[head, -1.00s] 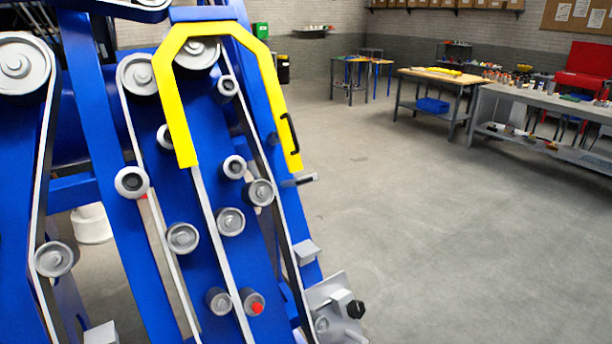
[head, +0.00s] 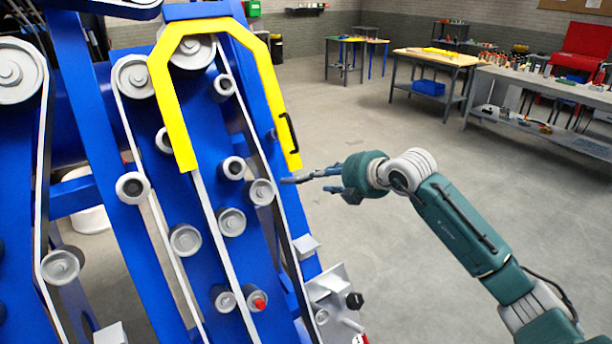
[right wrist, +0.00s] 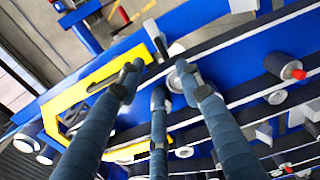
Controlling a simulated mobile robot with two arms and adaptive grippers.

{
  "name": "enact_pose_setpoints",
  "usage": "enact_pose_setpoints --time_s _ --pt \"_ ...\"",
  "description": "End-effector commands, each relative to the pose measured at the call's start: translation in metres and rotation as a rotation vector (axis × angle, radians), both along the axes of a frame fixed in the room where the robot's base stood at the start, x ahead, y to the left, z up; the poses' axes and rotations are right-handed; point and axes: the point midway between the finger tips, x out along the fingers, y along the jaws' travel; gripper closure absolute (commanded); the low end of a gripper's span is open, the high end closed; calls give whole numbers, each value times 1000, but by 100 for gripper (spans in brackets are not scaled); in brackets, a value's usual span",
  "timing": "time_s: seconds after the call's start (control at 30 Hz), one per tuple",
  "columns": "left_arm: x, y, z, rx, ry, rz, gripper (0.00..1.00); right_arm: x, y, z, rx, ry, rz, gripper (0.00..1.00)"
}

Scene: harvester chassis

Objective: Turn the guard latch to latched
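The yellow guard (head: 168,105) arches over the blue chassis, with a black handle (head: 288,133) on its right leg. The guard latch (head: 291,180) is a small grey lever just below that leg's lower end, pointing right; its far end is hard to separate from my fingers. My right gripper (head: 326,181) is at the latch from the right, fingers spread. In the right wrist view the three fingers (right wrist: 157,85) are apart with nothing between them; a grey piece, seemingly the latch (right wrist: 176,48), lies just beyond the tips. Contact cannot be told. My left gripper is not in view.
Grey rollers (head: 231,222) and belts cover the chassis front. A grey bracket with a black knob (head: 354,300) sticks out at the lower right. The floor right of the chassis is clear; workbenches (head: 436,60) stand far back.

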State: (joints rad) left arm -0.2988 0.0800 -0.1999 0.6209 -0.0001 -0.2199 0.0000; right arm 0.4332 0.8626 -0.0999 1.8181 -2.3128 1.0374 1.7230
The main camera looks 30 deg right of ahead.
Motion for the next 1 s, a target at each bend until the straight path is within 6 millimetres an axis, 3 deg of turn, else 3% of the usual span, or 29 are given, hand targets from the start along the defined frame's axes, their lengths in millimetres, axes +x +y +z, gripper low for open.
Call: enact_pose_setpoints --time_s 0.53,0.7,1.0 --pt "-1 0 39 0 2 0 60 77 12 -42 5 1 1 65" --pt "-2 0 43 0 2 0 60 88 13 -50 3 0 1 65" --pt "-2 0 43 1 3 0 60 90 13 -54 1 0 2 65"
